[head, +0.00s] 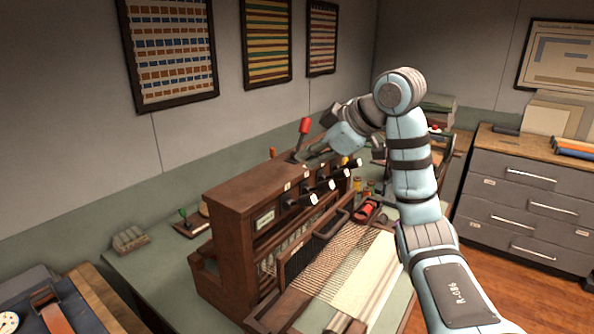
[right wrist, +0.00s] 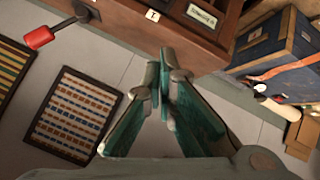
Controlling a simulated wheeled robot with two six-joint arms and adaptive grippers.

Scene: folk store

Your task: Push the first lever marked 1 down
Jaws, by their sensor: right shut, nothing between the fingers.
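A brown wooden loom (head: 235,205) stands on the green table. A lever with a red handle (head: 304,125) rises from its top and stands nearly upright; the same red handle shows in the right wrist view (right wrist: 40,37). Several black levers with pale tips (head: 314,199) stick out from the loom's front. A small white tag (right wrist: 152,15), which seems to read 1, is on the loom's edge. My right gripper (head: 303,157) is shut and empty close to the red lever's base; whether it touches is unclear. Its closed fingertips (right wrist: 165,58) show apart from the lever. My left gripper is out of view.
Woven cloth (head: 345,265) stretches across the loom's front. A grey drawer cabinet (head: 520,190) stands at the right. A blue case (right wrist: 275,60) lies beside the loom. Framed charts (head: 172,50) hang on the wall behind. The left part of the table has free room.

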